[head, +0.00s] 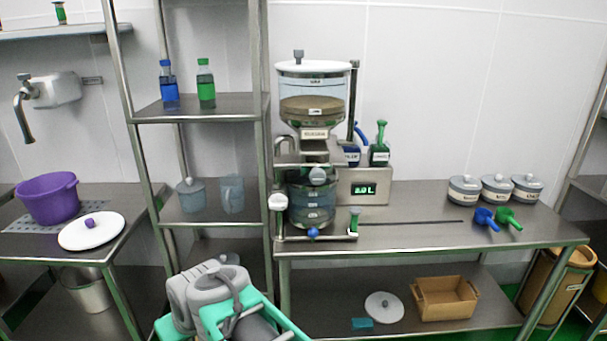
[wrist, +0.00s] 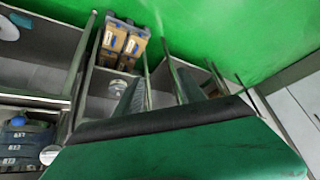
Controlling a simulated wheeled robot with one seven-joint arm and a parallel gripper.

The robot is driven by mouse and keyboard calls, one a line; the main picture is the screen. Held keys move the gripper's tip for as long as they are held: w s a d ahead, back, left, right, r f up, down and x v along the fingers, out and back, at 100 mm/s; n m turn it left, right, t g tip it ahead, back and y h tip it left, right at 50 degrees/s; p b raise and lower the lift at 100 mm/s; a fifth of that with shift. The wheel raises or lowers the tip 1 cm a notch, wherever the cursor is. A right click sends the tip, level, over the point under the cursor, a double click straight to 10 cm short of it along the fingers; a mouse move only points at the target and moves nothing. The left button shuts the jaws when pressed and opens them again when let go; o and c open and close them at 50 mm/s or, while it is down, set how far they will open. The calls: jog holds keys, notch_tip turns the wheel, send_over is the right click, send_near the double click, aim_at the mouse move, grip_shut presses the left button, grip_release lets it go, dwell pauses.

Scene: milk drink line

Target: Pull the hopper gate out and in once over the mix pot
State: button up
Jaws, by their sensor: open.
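The hopper (head: 312,100) is a clear, lidded cylinder with brown powder, mounted above the steel table. Under it is a metal outlet section where the gate sits; a grey knob (head: 317,176) shows there, but I cannot tell for sure which part is the gate. The mix pot (head: 312,208) is a clear ringed vessel directly below the outlet. My gripper (wrist: 158,92) shows in the wrist view as two dark fingers apart, with nothing between them. In the head view my arm is folded low in front, well away from the hopper; the fingertips are not clear there.
A shelf rack (head: 200,110) with bottles and jugs stands left of the hopper. A cardboard box (head: 445,298) sits below. The table's middle is mostly clear.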

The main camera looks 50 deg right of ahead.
jog(key=w+d+r+m+t+h, duration=0.1)
jog(key=w+d+r+m+t, duration=0.15)
jog(key=d, duration=0.45)
jog(key=w+d+r+m+t+h, duration=0.1)
jog(key=w+d+r+t+h, duration=0.15)
jog(key=d, duration=0.55)
jog(key=m+t+h+p, duration=0.1)
jog(key=m+t+h, duration=0.2)
jog(key=m+h, duration=0.4)
send_near(319, 181)
jog(key=x, duration=0.4)
jog(key=shift+w+r+n+h+p, duration=0.1)
jog(key=shift+w+n+h+p, duration=0.25)
jog(key=shift+h, duration=0.2)
jog(key=p+x, duration=0.2)
jog(key=x, duration=0.5)
jog(key=shift+f, duration=0.25)
grip_shut()
